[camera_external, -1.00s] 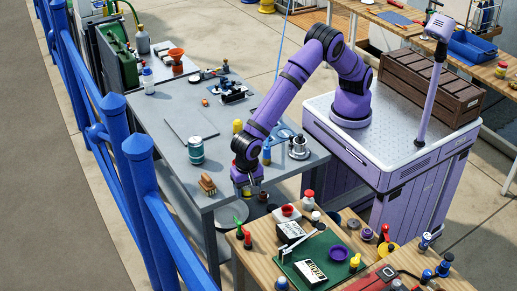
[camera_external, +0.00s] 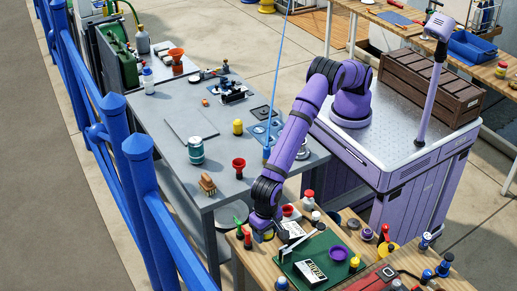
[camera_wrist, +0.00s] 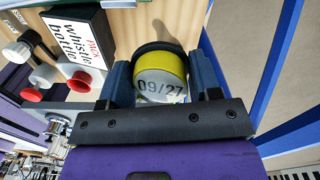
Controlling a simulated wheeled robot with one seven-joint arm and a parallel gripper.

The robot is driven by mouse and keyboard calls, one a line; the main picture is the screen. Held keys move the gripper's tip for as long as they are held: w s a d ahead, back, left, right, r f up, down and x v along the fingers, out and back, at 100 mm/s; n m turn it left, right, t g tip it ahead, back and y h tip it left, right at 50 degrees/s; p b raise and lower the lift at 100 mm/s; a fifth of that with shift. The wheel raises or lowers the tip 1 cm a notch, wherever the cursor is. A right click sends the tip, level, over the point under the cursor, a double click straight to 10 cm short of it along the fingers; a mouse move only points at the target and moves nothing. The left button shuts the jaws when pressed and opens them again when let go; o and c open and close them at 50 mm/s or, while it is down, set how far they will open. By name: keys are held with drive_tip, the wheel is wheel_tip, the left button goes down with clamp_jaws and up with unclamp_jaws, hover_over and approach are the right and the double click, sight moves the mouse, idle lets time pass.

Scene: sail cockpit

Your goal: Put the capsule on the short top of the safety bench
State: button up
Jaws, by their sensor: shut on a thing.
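My gripper (camera_external: 263,228) is low over the left end of the wooden bench (camera_external: 262,262) in the external view. It is shut on the capsule (camera_wrist: 161,75), a yellow cylinder with a dark rim and a grey-white face marked 09/27. In the wrist view the capsule sits between the two blue-grey fingers of my gripper (camera_wrist: 160,85). In the external view only a bit of yellow shows below my gripper; I cannot tell whether it touches the bench top. Wood shows beyond it in the wrist view.
A red-topped bottle (camera_external: 248,240) is close beside my gripper. A green mat (camera_external: 318,250) lies right. The grey table (camera_external: 215,130) is behind.

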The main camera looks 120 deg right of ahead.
sight(265, 256)
wheel_tip(265, 256, down, 9)
drive_tip(key=shift+r, duration=0.15)
idle(0.4)
drive_tip(key=o, duration=0.9)
wheel_tip(265, 256, up, 12)
